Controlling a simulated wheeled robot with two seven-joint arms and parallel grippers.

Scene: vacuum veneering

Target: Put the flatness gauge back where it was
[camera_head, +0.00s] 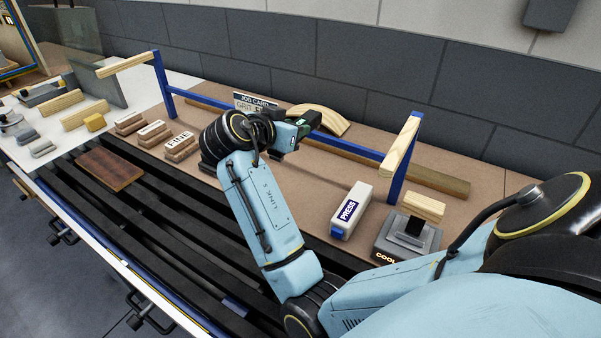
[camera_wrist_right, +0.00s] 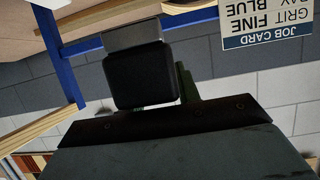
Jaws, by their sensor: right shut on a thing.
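My right arm reaches in from the right, and its gripper (camera_head: 292,137) is over the brown board, near the blue rail. It is shut on a small dark thing with a green face (camera_head: 303,123), which I take to be the flatness gauge. The gauge is mostly hidden by the wrist and fingers. In the right wrist view a dark finger block (camera_wrist_right: 140,78) fills the middle, with a dark green edge (camera_wrist_right: 186,82) showing behind it. I cannot tell whether the gauge touches anything below. My left gripper is not in view.
A blue rail frame (camera_head: 162,85) with wooden end bars spans the brown board (camera_head: 300,185). A job card (camera_head: 250,101) and curved wooden piece (camera_head: 322,116) stand close by. The PRESS block (camera_head: 351,211), COOL stand (camera_head: 405,240) and FINE blocks (camera_head: 181,145) sit around; black slats lie in front.

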